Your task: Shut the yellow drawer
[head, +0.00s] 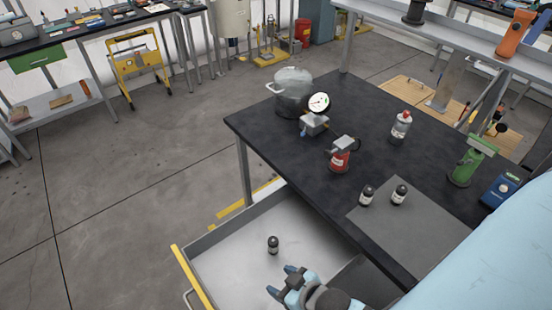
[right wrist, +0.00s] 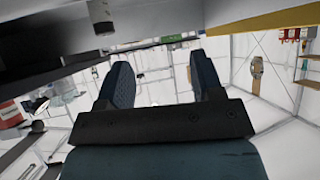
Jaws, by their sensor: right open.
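The yellow drawer (head: 189,276) is pulled out from under the dark workbench, its yellow front edge toward the lower left and a pale handle outside it. Its grey interior is bare except for one small dark bottle (head: 273,244) standing on the bottom. My right gripper (head: 281,281) is open, its blue fingertips apart with nothing between them. In the head view it overlaps the drawer's near part, right of the yellow front; I cannot tell its height. In the right wrist view its two fingers (right wrist: 164,82) are spread, with a yellow strip (right wrist: 275,20) above right. My left gripper is not visible.
The dark workbench (head: 270,140) holds a pot (head: 292,92), a gauge (head: 319,103), a red can (head: 340,156), two small dark bottles (head: 383,195) on a grey mat (head: 425,235), and a spray can (head: 400,127). The floor left of the drawer is clear.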

